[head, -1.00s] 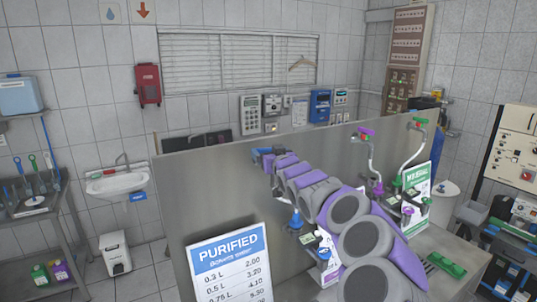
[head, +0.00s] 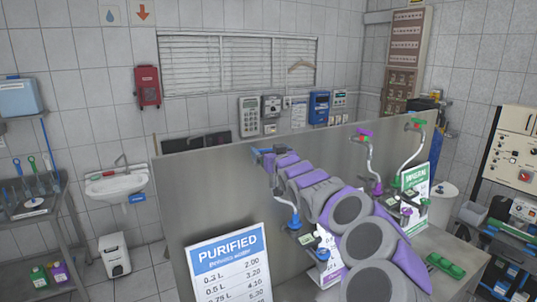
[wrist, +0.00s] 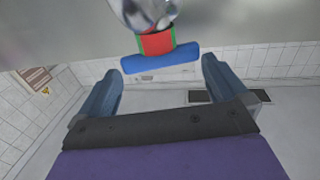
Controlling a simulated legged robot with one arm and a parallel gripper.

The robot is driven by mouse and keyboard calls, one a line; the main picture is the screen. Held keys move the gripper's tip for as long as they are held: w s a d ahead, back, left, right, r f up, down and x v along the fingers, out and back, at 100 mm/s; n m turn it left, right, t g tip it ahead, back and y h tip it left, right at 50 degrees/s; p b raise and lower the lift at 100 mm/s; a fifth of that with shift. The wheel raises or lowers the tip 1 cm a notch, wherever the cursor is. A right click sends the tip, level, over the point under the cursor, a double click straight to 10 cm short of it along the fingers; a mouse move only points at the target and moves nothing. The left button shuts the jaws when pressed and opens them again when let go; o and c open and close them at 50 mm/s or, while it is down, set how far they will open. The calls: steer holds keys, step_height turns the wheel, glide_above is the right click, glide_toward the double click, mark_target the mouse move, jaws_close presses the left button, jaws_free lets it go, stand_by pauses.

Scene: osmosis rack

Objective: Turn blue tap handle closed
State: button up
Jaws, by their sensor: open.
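The blue tap handle (wrist: 160,59) is a short bar on a red and green collar beneath a shiny metal tap body in the wrist view. In the wrist view my gripper (wrist: 160,68) is open, its two blue fingers spread on either side of the handle. The handle lies at the fingertips with its ends close to both; contact cannot be told. In the head view my gripper (head: 267,156) is at the top edge of the metal panel, by the blue handle, which is hard to separate from the fingers there.
A pink tap handle (head: 364,132) and a green tap handle (head: 416,123) stand farther right along the metal panel (head: 205,190). A PURIFIED price sign (head: 228,265) is on the panel front.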

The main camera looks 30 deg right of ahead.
steer(key=shift+s+a+f+b, duration=0.15)
steer(key=shift+s+b, duration=0.3)
steer(key=shift+b, duration=0.25)
steer(key=shift+s+a+f+b, duration=0.15)
steer(key=shift+s+b, duration=0.25)
steer(key=shift+b, duration=0.3)
steer(key=a+b+v, duration=0.1)
steer(key=b+v, duration=1.3)
steer(key=v, duration=0.4)
steer(key=shift+w+a+r+b, duration=0.25)
steer(key=shift+w+a+b, duration=0.05)
steer(key=shift+a, duration=0.05)
steer(key=shift+s, duration=0.1)
stand_by(0.4)
steer(key=v, duration=1.7)
steer(key=shift+s, duration=0.15)
